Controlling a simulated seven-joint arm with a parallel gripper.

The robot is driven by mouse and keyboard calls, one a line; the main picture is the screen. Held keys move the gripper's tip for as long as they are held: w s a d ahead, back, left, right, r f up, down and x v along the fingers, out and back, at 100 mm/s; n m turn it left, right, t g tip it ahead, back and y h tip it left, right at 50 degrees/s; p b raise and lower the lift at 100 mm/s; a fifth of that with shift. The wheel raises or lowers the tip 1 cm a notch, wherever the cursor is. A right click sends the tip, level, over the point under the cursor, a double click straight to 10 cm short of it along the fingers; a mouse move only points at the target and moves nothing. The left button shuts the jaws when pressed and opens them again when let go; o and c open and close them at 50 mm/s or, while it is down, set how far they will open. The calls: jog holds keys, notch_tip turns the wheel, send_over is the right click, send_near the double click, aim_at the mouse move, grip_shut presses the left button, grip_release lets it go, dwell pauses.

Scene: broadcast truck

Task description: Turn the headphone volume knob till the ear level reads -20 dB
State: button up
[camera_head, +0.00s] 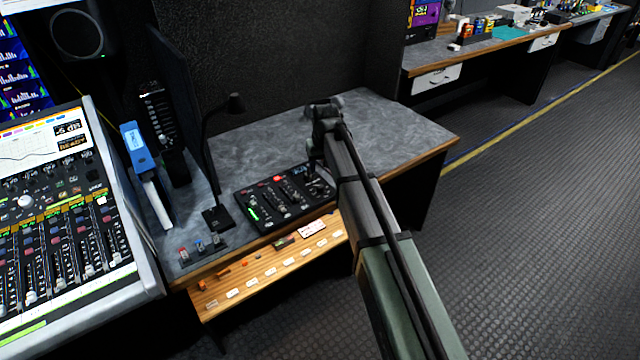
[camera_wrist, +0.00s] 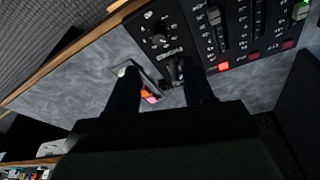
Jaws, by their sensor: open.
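The black control panel (camera_head: 268,207) lies on the grey desk, with sliders, a lit red button and a small blue-lit readout too small to read. Its right section, partly behind my gripper (camera_head: 318,158), carries small controls. In the wrist view, a small round dark knob (camera_wrist: 158,40) with white marks around it sits on that section of the panel. My gripper (camera_wrist: 160,72) is open, its two dark fingers pointing toward the panel's edge, short of this knob. A dark part (camera_wrist: 175,70) shows between the fingers near the right one; I cannot tell what it is.
A mixing console (camera_head: 75,235) with a screen stands at the left. A black gooseneck lamp (camera_head: 215,215) and a blue-and-white upright item (camera_head: 140,150) stand on the desk (camera_head: 400,130). A wooden shelf (camera_head: 265,275) with labels juts below the front edge. The desk's right part is clear.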

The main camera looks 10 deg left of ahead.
jog(key=w+v, duration=0.1)
jog(key=v, duration=0.3)
send_over(320, 186)
jog(key=w, duration=0.2)
jog(key=f+n+g, duration=0.1)
jog(key=f, duration=0.3)
jog(key=s+f+n, duration=0.1)
jog(key=f, duration=0.4)
jog(key=s+f+n+g+h, duration=0.1)
jog(key=f, duration=0.4)
jog(key=shift+f+n+g, duration=0.1)
jog(key=shift+n+g, duration=0.2)
grip_shut()
